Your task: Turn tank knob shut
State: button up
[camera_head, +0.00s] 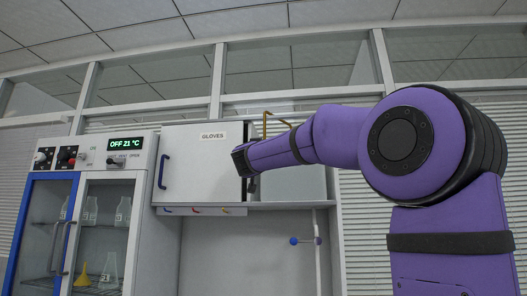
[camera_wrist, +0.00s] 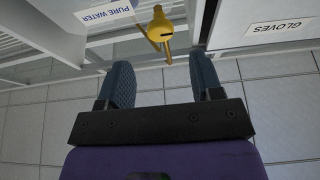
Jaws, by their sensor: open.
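A white tank with a "PURE WATER" label (camera_wrist: 105,14) shows upside down at the top of the wrist view. A yellow fitting with a rounded knob-like end (camera_wrist: 160,27) is beside it, beyond the gap between my fingers. My gripper (camera_wrist: 160,66) is open and empty; its two dark fingers stand apart, not touching the yellow fitting. In the head view, my gripper (camera_head: 245,162) is near the right edge of the gloves cabinet, and a yellow bent pipe (camera_head: 277,120) shows just above my arm. My arm partly hides the tank (camera_head: 292,184).
The white cabinet labelled "GLOVES" (camera_head: 190,165) is close to my gripper's left; its edge also shows in the wrist view (camera_wrist: 235,25). A glass-door incubator (camera_head: 95,225) stands at the left. A blue-knobbed tap (camera_head: 294,241) is below the shelf.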

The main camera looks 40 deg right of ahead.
jog(key=x, duration=0.8)
jog(key=shift+a, duration=0.1)
jog(key=shift+c, duration=0.4)
jog(key=c, duration=0.8)
jog(key=shift+m, duration=0.3)
jog(key=m+g, duration=0.1)
jog(key=m, duration=0.1)
jog(key=m+g+h, duration=0.1)
jog(key=m, duration=0.2)
jog(key=shift+m+g+h, duration=0.3)
jog(key=shift+m+g, duration=1)
jog(key=shift+m, duration=1.1)
jog(key=shift+h, duration=0.3)
